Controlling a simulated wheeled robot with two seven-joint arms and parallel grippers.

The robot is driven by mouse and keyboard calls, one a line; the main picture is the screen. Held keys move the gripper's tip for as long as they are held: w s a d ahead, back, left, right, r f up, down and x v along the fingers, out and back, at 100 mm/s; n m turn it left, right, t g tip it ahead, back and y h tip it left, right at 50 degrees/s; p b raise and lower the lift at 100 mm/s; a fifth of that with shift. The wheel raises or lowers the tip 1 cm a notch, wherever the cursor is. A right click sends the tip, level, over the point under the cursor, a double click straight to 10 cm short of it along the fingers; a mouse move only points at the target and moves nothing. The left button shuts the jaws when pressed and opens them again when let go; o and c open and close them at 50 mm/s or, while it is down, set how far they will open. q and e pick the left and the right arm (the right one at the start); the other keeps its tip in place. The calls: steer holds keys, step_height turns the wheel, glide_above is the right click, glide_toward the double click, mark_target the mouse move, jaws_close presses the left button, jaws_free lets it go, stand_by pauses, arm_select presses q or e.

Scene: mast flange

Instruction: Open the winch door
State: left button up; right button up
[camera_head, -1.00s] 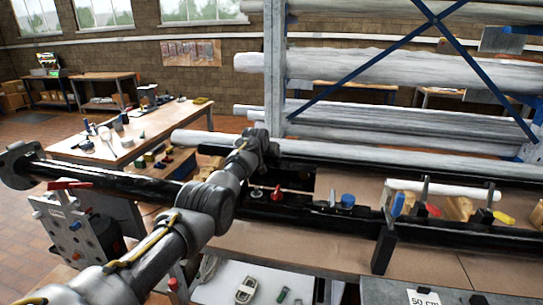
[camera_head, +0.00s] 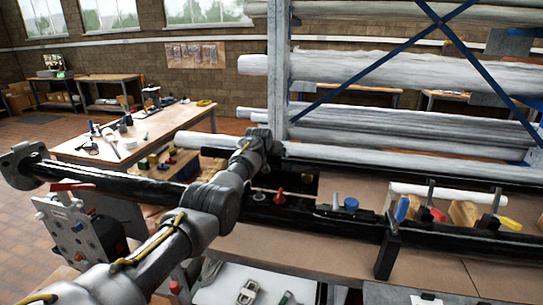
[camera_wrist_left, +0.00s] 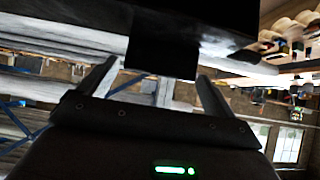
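A long black mast (camera_head: 120,183) with a flange at its left end lies across the bench in the head view. A dark recess or panel with a red knob (camera_head: 279,193) lies near its middle, partly behind my left arm. I cannot tell for sure which part is the winch door. My left arm reaches over the mast, and its gripper is hidden there. In the left wrist view my left gripper (camera_wrist_left: 157,85) has its fingers wide apart. A dark flat plate (camera_wrist_left: 160,50) shows between and beyond them, with no visible contact. My right gripper is out of view.
A grey panel with a red lever (camera_head: 68,186) stands at the left. A blue knob (camera_head: 350,203) and clamps (camera_head: 388,250) sit along the mast. A rack of pale tubes (camera_head: 360,72) stands behind. A wooden table (camera_head: 140,132) is at back left.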

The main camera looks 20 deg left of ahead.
arm_select(q)
steer(key=shift+f, duration=0.35)
steer(key=shift+s, duration=0.1)
steer(key=shift+v, duration=0.95)
steer(key=b+v, duration=0.2)
steer(key=v, duration=0.7)
steer(key=shift+b, duration=0.3)
